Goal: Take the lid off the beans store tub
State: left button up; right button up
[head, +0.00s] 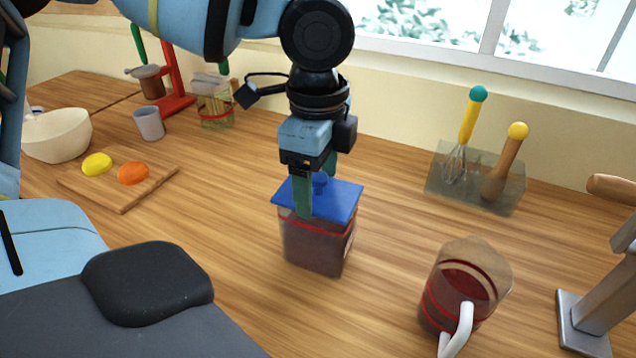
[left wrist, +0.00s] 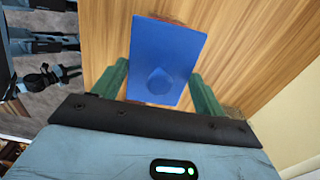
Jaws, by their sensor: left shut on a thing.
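The store tub (head: 317,246) stands upright on the counter in the middle of the head view, clear-walled with dark red contents and a red band. Its flat blue lid (head: 340,201) has a small knob and lies over the top. I cannot make out a gap between lid and tub. The lid also shows in the left wrist view (left wrist: 177,45), with the knob facing the camera. My left gripper (head: 314,192) points down from above, shut on the lid, with one green finger at each of two opposite sides. My right gripper is not in view.
A jug (head: 463,290) with dark red contents stands to the right, near the front. A grey holder (head: 487,195) with a whisk and a wooden tool is at the back right. A cutting board (head: 125,193) and bowl (head: 60,136) are left. The counter around the tub is clear.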

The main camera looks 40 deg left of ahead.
aim_at(318, 175)
pick_arm(q)
notch_tip(318, 175, up, 10)
jog(key=shift+f+p, duration=0.1)
jog(key=shift+p, duration=0.45)
